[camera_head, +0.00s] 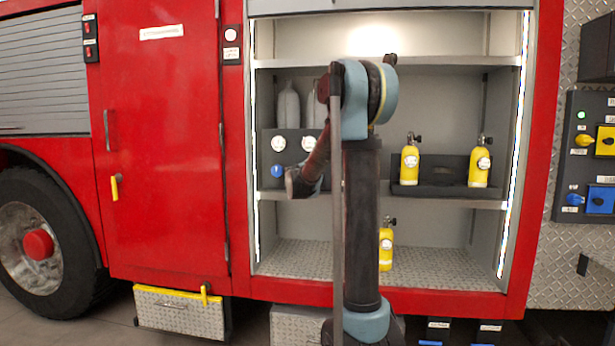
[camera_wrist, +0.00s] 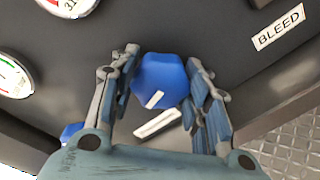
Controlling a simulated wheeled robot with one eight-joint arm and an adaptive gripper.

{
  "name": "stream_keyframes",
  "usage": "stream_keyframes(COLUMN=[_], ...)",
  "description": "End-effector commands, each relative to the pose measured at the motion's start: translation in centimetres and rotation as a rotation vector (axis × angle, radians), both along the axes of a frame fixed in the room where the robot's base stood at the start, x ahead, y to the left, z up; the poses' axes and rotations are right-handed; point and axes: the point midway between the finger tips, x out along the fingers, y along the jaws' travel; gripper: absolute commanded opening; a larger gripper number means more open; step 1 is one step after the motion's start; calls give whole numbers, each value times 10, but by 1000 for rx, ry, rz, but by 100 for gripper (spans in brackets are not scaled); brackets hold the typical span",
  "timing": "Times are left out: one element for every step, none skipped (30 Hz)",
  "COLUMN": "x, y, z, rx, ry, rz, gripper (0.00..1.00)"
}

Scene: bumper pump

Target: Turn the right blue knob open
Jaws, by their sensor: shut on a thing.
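A blue knob (camera_wrist: 160,76) with a white mark sits between the two fingers of my gripper (camera_wrist: 163,58) in the wrist view. The fingers are closed in on its left and right sides. In the head view one blue knob (camera_head: 277,170) shows on the grey gauge panel (camera_head: 268,150) inside the compartment. My arm covers the right part of that panel, so the gripped knob is hidden there.
Two round gauges (camera_wrist: 68,3) (camera_wrist: 12,77) and a BLEED label (camera_wrist: 278,27) are on the panel around the knob. The compartment's metal floor (camera_head: 440,272) is mostly clear.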

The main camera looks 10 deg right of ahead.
Motion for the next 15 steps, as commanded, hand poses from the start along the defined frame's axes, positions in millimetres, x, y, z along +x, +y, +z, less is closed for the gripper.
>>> stream_keyframes(x=[-2, -2, -2, -2, -2, -2, -2, -2, -2, -2, -2, -2, -1, -1, -1], y=[0, 0, 0, 0, 0, 0, 0, 0, 0, 0, 0, 0, 0, 0, 0], z=[-2, -2, -2, -2, -2, -2, -2, -2, -2, -2, -2, -1, -1, -1, -1], rx=[2, 2, 2, 2, 2, 2, 2, 2, 3, 3, 3, 3, 2, 2, 2], ry=[1, 1, 1, 1, 1, 1, 1, 1, 0, 0, 0, 0, 0, 0, 0], rz=[0, 0, 0, 0, 0, 0, 0, 0, -1, -1, -1, -1, -1, -1, -1], gripper=[19, 19, 19, 19, 19, 19, 19, 19, 45, 52, 59, 64, 64, 64, 64])
